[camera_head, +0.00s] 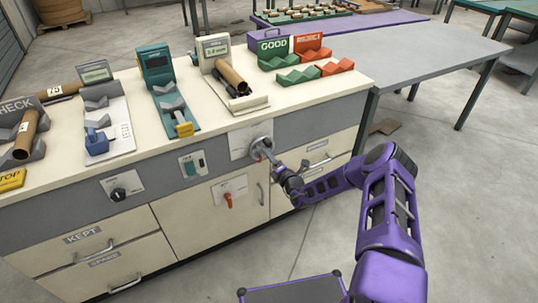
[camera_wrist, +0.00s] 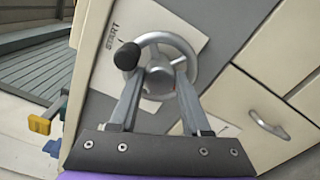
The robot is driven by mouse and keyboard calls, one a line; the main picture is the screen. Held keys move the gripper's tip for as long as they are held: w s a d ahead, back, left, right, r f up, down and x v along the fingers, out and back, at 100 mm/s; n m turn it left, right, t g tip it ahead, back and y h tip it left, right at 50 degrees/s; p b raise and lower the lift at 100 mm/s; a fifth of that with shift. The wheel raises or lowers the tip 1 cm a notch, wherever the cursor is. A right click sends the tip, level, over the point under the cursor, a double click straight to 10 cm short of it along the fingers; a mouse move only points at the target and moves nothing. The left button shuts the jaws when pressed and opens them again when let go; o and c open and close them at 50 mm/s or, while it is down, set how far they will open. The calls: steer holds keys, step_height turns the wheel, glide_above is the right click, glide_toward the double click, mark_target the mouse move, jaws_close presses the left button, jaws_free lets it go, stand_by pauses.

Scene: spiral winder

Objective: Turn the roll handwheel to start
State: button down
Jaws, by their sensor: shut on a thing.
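The roll handwheel (camera_head: 260,147) is a grey metal wheel on a white plate on the bench's front panel. In the wrist view its round rim (camera_wrist: 166,38) shows with a black knob (camera_wrist: 127,56) at the upper left, just below the word START (camera_wrist: 114,38) and a small mark. My gripper (camera_head: 268,156) reaches the wheel from the front right. In the wrist view my gripper (camera_wrist: 159,72) is shut on the handwheel, with one finger on each side of the hub. The exact contact of the fingertips is partly hidden.
A dark rotary knob (camera_head: 118,194), a switch plate (camera_head: 193,164) and a red lever (camera_head: 228,200) sit left of the wheel on the bench front. Drawer handles (camera_head: 319,164) stick out at the right. Gauges and a brown roll (camera_head: 231,76) stand on top. The floor at right is largely clear.

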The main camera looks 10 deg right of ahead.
steer(key=shift+s+a+f+m+p, duration=0.15)
steer(key=shift+m+p, duration=0.25)
steer(key=shift+m, duration=5.25)
steer(key=shift+w+a+m+p, duration=0.15)
steer(key=shift+m+p, duration=0.2)
steer(key=shift+m, duration=5.25)
steer(key=shift+s+a+f+m+p, duration=0.15)
steer(key=shift+m+p, duration=0.25)
steer(key=shift+m, duration=5.25)
steer(key=shift+r, duration=0.15)
steer(key=shift+c, duration=1.8)
jaws_free()
